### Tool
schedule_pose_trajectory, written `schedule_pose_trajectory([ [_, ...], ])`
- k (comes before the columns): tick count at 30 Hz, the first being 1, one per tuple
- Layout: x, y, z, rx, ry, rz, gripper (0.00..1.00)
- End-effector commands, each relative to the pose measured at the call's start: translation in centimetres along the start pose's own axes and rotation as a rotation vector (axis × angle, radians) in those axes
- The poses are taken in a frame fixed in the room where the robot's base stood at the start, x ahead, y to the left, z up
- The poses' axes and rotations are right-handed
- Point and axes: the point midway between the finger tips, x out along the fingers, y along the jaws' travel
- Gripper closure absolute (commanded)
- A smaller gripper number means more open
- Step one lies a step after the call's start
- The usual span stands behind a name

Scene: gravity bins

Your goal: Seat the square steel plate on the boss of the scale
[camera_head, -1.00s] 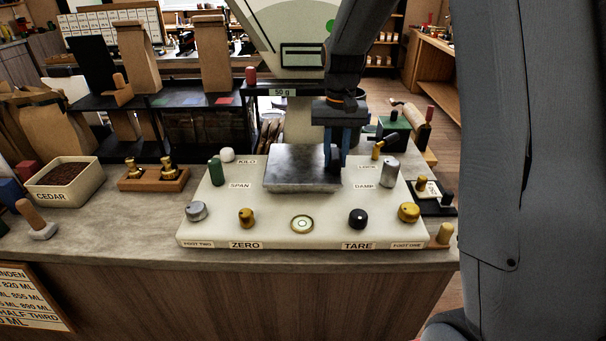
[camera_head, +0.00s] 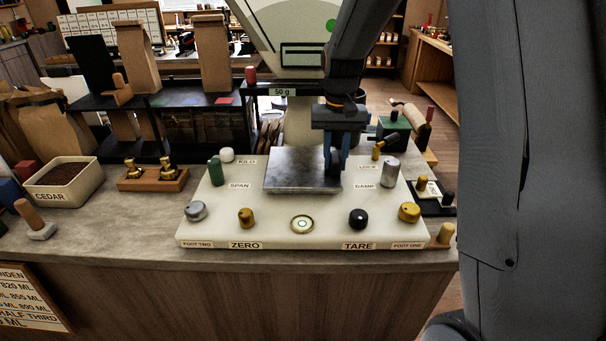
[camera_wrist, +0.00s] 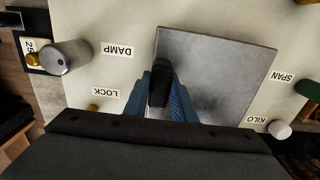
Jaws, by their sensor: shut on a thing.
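The square steel plate (camera_head: 295,172) is grey and lies roughly level over the rear middle of the cream scale base (camera_head: 275,218). My gripper (camera_head: 334,164) is shut on the plate at its right side, with its blue fingers pointing down and a dark piece between them. In the wrist view the plate (camera_wrist: 225,75) fills the upper middle, and my gripper (camera_wrist: 162,92) is at its left edge. The boss is hidden under the plate. I cannot tell whether the plate touches it.
Knobs stand around the plate: a green one (camera_head: 215,171), a silver one (camera_head: 390,172), a black one (camera_head: 358,218) and several brass ones. A round bubble level (camera_head: 302,224) is at the front middle. A cedar box (camera_head: 65,183) and a weight block (camera_head: 152,179) stand to the left.

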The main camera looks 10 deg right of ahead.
Motion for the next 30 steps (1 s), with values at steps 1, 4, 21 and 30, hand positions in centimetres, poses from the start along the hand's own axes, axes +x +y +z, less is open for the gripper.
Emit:
schedule_pose_trajectory([
  [1,0.04,-0.01,-0.03,0.0,0.001,0.0,1.0],
  [4,0.04,-0.01,-0.02,0.0,0.001,0.0,1.0],
  [21,0.04,0.1,0.02,0.0,0.0,0.0,0.67],
  [30,0.05,0.41,0.02,0.0,-0.001,0.0,0.67],
])
